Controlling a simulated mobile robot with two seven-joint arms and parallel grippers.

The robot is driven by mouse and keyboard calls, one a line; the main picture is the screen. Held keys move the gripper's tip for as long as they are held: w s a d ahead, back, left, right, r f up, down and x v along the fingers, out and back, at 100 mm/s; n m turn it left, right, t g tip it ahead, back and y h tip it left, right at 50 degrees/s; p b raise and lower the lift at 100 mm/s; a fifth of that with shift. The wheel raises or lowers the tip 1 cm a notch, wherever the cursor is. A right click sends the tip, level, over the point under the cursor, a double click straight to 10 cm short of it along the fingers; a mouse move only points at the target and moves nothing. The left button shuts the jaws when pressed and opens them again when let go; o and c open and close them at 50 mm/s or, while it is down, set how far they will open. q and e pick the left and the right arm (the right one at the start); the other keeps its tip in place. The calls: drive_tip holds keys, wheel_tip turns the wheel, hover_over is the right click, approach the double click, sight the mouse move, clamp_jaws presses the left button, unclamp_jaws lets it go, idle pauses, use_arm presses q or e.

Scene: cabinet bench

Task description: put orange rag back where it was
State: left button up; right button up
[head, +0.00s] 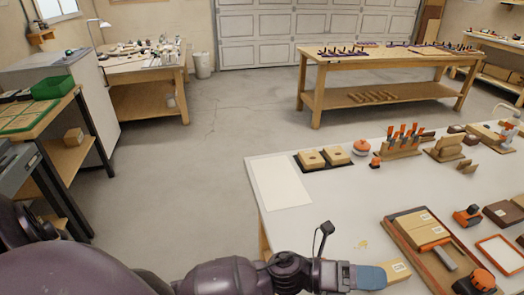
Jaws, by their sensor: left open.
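I cannot make out an orange rag for certain in the head view. A pale square with an orange border (500,254) lies at the right of the white bench (350,215); I cannot tell whether it is cloth or a frame. My left gripper (385,277) reaches in low over the bench's near edge, with blue finger pads, and is open. A small light wooden block (399,269) shows just beyond its fingertips; I cannot tell whether they touch. My right gripper is not in view.
A wooden tray with boxes and an orange-handled tool (408,228) lies right of the gripper. Orange-handled tools in a wooden rack (403,140) and sanding blocks (323,159) stand along the far side. A white sheet (279,182) lies at left. The bench's middle is mostly clear.

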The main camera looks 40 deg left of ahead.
use_arm(q)
drive_tip(key=a+f+n+t+y, duration=0.45)
drive_tip(key=a+n+y, duration=0.25)
drive_tip(key=n, duration=0.5)
drive_tip(key=a+f+n+t+y, duration=0.5)
drive_tip(key=a+n, duration=0.3)
drive_tip(key=n, duration=0.3)
drive_tip(key=s+a+f+n+g+y, duration=0.6)
drive_tip(key=s+a+f+n, duration=0.3)
drive_tip(key=s+f+n, duration=0.2)
drive_tip(key=shift+s+a+f+n+g+y, duration=0.25)
drive_tip(key=shift+n+g+y, duration=0.2)
drive_tip(key=shift+n, duration=0.25)
drive_tip(key=shift+r, duration=0.15)
